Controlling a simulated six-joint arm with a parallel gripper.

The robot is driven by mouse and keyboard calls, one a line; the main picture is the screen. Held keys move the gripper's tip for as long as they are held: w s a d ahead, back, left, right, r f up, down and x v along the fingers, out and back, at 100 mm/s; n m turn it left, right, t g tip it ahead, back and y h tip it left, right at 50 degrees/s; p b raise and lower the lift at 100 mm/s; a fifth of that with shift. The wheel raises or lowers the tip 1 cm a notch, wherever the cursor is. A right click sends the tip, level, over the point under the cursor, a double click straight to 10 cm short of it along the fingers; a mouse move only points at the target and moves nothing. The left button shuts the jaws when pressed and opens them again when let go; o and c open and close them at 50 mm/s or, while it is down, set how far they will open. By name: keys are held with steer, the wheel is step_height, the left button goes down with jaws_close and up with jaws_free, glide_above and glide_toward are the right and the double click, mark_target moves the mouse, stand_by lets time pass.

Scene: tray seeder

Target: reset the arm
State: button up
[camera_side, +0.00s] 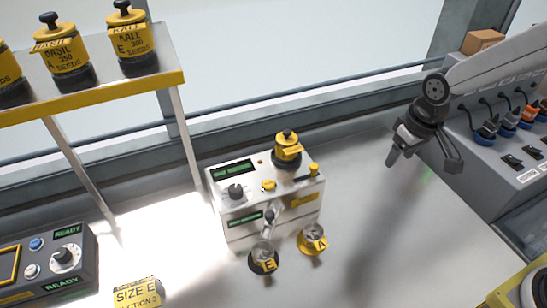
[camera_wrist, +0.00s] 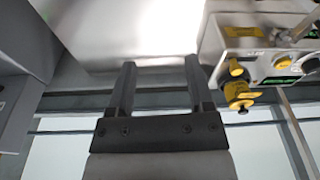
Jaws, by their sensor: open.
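My gripper (camera_side: 425,165) is at the right in the side view, raised above the worktop and clear of the objects around it. Its two dark fingers are spread apart with nothing between them. In the wrist view my gripper (camera_wrist: 158,70) also shows open and empty, with its fingers pointing toward the top of the picture. The white seeder machine (camera_side: 232,206) stands on the worktop left of my gripper, with a gap between them. A yellow seed canister (camera_side: 287,150) with a black knob sits on top of it. The machine shows at the right in the wrist view (camera_wrist: 225,72).
Two yellow-black pieces marked E (camera_side: 263,258) and A (camera_side: 313,240) stand before the machine. A shelf (camera_side: 110,90) holds several seed canisters at upper left. A grey panel (camera_side: 490,150) with plugged cables is close on the right. Worktop (camera_side: 370,260) between is clear.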

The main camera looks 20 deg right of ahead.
steer(key=s+d+f+m, duration=0.1)
steer(key=s+d, duration=0.3)
steer(key=s, duration=0.4)
steer(key=shift+d+f+t, duration=0.25)
steer(key=shift+f+t, duration=0.1)
steer(key=shift+t, duration=0.05)
